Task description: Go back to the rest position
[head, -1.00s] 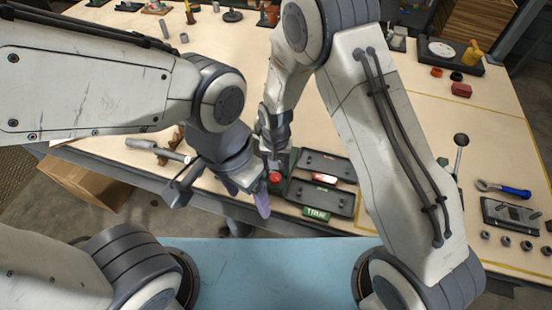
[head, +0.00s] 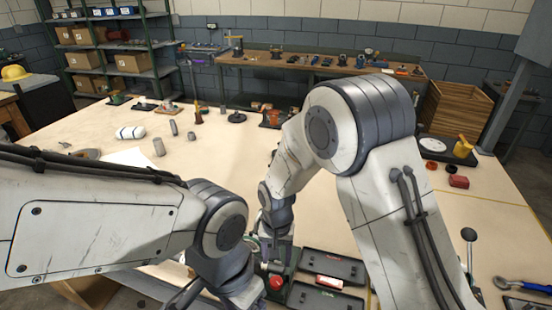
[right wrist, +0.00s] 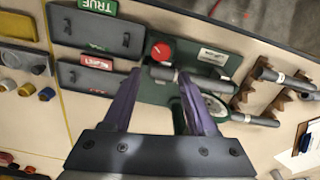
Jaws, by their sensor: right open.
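My right gripper (head: 276,250) points down by the green fixture with the red button (head: 275,282). In the right wrist view its purple fingers (right wrist: 161,78) are apart. Between and just beyond the fingertips a grey cylinder (right wrist: 205,82) lies across the green fixture (right wrist: 155,94); I see no grip on it. The red button also shows in the right wrist view (right wrist: 160,51). My left wrist (head: 228,272) is at the bottom of the head view, and its fingers are cut off by the picture edge.
Two dark trays (head: 333,266) lie right of the fixture, with a red label (head: 329,282) between them. In the right wrist view, grey tubes (right wrist: 255,119) rest by brown wooden stands (right wrist: 285,99). The table middle is mostly clear.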

